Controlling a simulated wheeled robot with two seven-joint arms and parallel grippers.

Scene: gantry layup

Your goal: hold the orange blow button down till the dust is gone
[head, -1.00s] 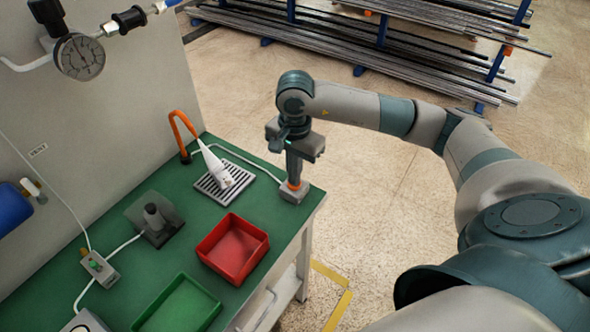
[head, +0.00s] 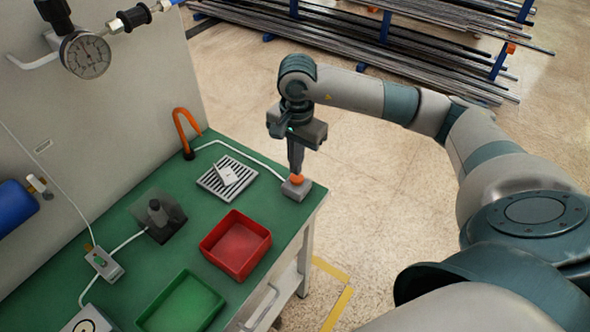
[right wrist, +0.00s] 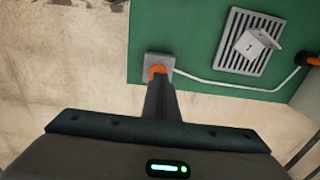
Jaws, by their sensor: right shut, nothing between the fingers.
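The orange blow button (head: 297,180) sits on a small grey box (head: 296,191) at the bench's right corner. It also shows in the right wrist view (right wrist: 158,69). My right gripper (head: 296,171) is shut and empty, pointing down right above the button; I cannot tell whether its tips still touch it. The orange blow nozzle (head: 183,122) curves over the bench with no white jet showing. A pale part with a dark mark (head: 226,174) lies tilted on the slotted grille (head: 212,184), with no clear dust visible on it. My left gripper is out of view.
A red tray (head: 210,247) and a green tray (head: 150,318) stand on the green bench. A dark fixture with a post (head: 158,215) and a small switch box (head: 103,264) are at the left. A cable runs from the nozzle to the button box.

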